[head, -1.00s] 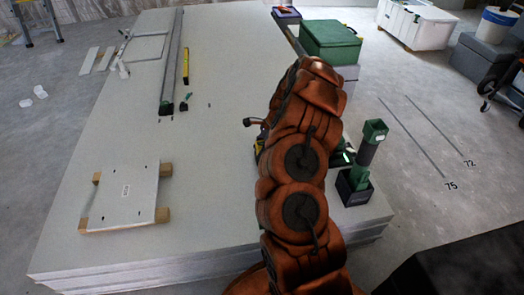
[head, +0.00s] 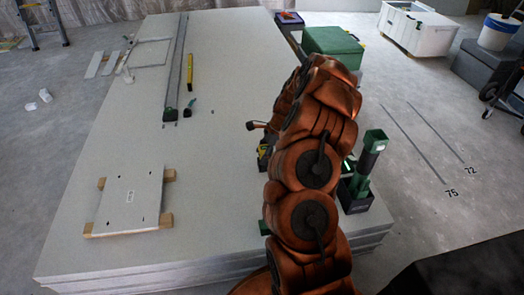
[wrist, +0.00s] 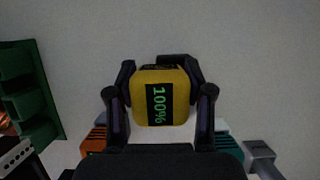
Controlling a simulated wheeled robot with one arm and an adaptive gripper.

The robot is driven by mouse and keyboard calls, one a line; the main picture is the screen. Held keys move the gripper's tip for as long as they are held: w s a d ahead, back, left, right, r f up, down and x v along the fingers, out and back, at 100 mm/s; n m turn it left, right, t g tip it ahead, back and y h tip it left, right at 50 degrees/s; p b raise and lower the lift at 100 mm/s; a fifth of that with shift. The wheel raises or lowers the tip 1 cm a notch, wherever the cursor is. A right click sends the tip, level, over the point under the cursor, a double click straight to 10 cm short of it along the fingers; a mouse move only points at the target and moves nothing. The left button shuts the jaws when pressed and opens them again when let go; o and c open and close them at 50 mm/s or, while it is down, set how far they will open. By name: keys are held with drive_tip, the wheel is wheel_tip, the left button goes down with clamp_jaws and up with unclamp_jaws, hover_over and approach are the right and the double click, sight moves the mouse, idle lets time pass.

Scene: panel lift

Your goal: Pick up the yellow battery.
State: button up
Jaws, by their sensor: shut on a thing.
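The yellow battery (wrist: 176,98) shows in the wrist view, with a black label reading 100% in green. My gripper (wrist: 161,106) has its two dark fingers against the battery's left and right sides, shut on it. The pale board surface fills the background behind it. In the head view my orange arm hides most of the gripper. A small yellow and black patch (head: 264,153) shows at the arm's left edge; I cannot tell whether it is the battery.
Orange (wrist: 94,142) and teal (wrist: 229,150) blocks lie below the battery in the wrist view, beside a green rack (wrist: 28,92). A green-topped tube stands in a dark holder (head: 358,198) right of my arm. A small panel (head: 130,197) rests on wooden blocks at left.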

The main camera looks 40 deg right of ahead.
drive_tip(key=s+a+p, duration=0.1)
drive_tip(key=s+a, duration=0.2)
drive_tip(key=s, duration=0.3)
drive_tip(key=s+a+r+p, duration=0.1)
drive_tip(key=s+a+p, duration=0.1)
drive_tip(key=s, duration=0.4)
drive_tip(key=shift+s+a+r, duration=0.2)
drive_tip(key=shift+a, duration=0.65)
drive_tip(key=shift+d, duration=0.1)
